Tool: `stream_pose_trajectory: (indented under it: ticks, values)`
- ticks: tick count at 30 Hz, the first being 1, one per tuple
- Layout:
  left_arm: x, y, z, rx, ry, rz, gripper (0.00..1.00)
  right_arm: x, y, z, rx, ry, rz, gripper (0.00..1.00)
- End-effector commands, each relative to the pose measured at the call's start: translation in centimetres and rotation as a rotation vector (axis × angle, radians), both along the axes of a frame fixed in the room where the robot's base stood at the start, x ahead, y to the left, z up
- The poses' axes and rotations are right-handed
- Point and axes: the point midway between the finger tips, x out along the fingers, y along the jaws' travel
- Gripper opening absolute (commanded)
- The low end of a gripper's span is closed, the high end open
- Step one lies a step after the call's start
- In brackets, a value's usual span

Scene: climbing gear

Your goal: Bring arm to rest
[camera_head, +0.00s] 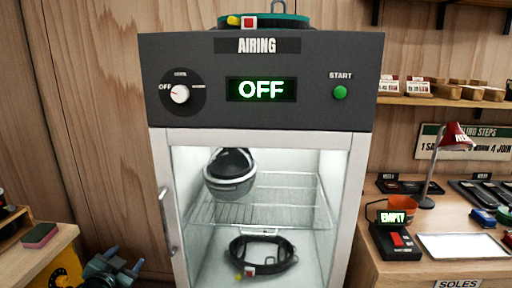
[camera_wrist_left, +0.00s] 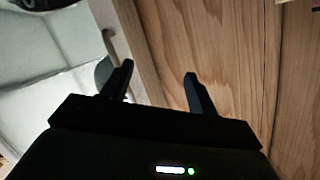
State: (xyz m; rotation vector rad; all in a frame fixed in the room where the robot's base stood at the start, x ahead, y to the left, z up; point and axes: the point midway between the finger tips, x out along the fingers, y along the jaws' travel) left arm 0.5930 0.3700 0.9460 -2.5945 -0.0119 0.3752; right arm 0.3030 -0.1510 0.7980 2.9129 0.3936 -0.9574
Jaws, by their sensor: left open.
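My left gripper (camera_head: 112,266) is low at the left in the head view, in front of the wooden wall and left of the airing cabinet (camera_head: 358,200). In the left wrist view the two dark fingers of my left gripper (camera_wrist_left: 159,69) stand apart with nothing between them. The cabinet's door handle (camera_head: 168,222) runs along the door's left edge; the door looks shut. In the left wrist view the handle (camera_wrist_left: 110,45) shows beyond the left finger, apart from it as far as I can tell. My right gripper is not in view.
Inside the cabinet, a grey helmet (camera_head: 230,186) sits on the wire rack and a dark strap loop (camera_head: 262,271) lies below. The display reads OFF. A side table (camera_head: 65,236) with a sponge (camera_head: 40,234) is at left; a cluttered workbench (camera_head: 385,272) is at right.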

Motion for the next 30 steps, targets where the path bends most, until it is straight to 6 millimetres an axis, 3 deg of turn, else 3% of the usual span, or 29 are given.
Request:
stream_pose_trajectory:
  ticks: [1,6,10,15,18,21,30]
  values:
    - [-2.3,-2.6,-3.1,-0.037,0.046,-0.03,0.59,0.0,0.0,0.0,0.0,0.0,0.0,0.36]
    - [-10.4,-10.1,-10.0,-0.166,0.173,-0.097,0.59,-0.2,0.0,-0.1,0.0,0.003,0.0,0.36]
    - [-17.7,-15.3,-13.4,-0.283,0.269,-0.122,0.59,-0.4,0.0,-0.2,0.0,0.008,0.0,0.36]
    - [-25.6,-20.0,-14.9,-0.419,0.365,-0.116,0.59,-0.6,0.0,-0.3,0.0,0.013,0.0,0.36]
    - [-28.1,-21.3,-15.0,-0.463,0.395,-0.105,0.59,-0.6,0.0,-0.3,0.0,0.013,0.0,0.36]
    - [-29.2,-21.9,-14.9,-0.483,0.407,-0.099,0.59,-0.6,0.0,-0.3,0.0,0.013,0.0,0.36]
    - [-29.4,-22.0,-15.0,-0.486,0.41,-0.099,0.59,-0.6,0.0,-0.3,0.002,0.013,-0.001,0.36]
